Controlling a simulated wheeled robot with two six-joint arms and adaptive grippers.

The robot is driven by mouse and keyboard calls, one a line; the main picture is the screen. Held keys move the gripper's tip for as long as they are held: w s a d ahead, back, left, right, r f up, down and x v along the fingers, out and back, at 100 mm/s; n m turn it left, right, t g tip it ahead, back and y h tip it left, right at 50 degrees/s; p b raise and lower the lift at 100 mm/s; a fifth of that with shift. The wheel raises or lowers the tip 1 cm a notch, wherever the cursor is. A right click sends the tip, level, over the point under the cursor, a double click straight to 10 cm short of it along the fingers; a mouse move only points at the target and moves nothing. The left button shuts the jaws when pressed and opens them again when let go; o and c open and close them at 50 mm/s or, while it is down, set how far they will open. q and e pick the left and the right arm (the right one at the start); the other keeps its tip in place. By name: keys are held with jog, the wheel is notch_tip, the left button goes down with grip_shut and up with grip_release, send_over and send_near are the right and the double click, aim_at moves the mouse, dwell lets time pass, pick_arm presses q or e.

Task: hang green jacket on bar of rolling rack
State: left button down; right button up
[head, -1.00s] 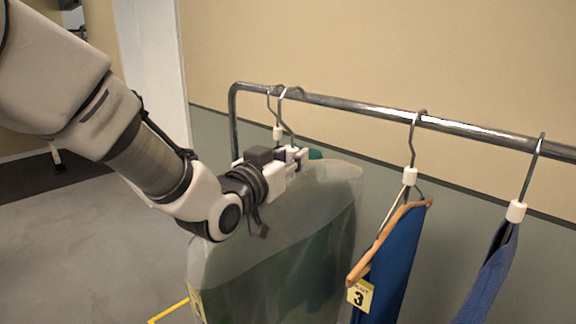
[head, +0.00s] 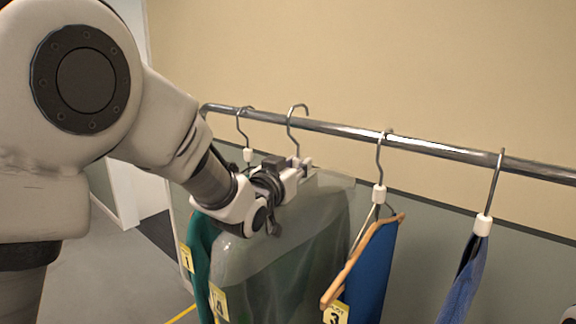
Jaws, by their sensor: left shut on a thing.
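My left gripper (head: 303,170) is shut on the hanger, just below its metal hook (head: 291,128). A green jacket (head: 312,262) hangs from this hanger inside a clear cover, with a yellow tag 4 (head: 218,302) at its lower left. The top of the hook shows above the rack's metal bar (head: 345,134) and its shank crosses the bar in the picture. I cannot tell whether the hook rests on the bar. My right gripper is not in view.
A teal garment (head: 201,240) with tag 1 hangs at the left end of the bar, partly behind the cover. A blue garment (head: 378,270) on a wooden hanger, tag 3, hangs right of the jacket. Another blue garment (head: 465,285) hangs farther right.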

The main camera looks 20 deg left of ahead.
pick_arm(q)
jog(key=shift+w+d+r+p, duration=0.15)
jog(key=shift+w+p, duration=0.05)
jog(key=shift+w, duration=0.2)
jog(key=shift+w+d+r+p, duration=0.1)
jog(key=shift+w+p, duration=0.05)
jog(key=shift+w, duration=0.2)
jog(key=shift+w+d+p, duration=0.25)
jog(key=shift+w+p, duration=0.05)
jog(key=shift+w, duration=0.35)
jog(key=shift+w+d+p, duration=0.25)
jog(key=shift+w, duration=0.4)
jog(key=shift+f+b, duration=1.2)
jog(key=shift+f, duration=0.15)
jog(key=shift+s, duration=0.1)
jog(key=c, duration=0.9)
grip_release()
jog(key=shift+s+f, duration=0.1)
jog(key=s+a, duration=0.1)
jog(key=s, duration=1.1)
jog(key=shift+a, duration=0.15)
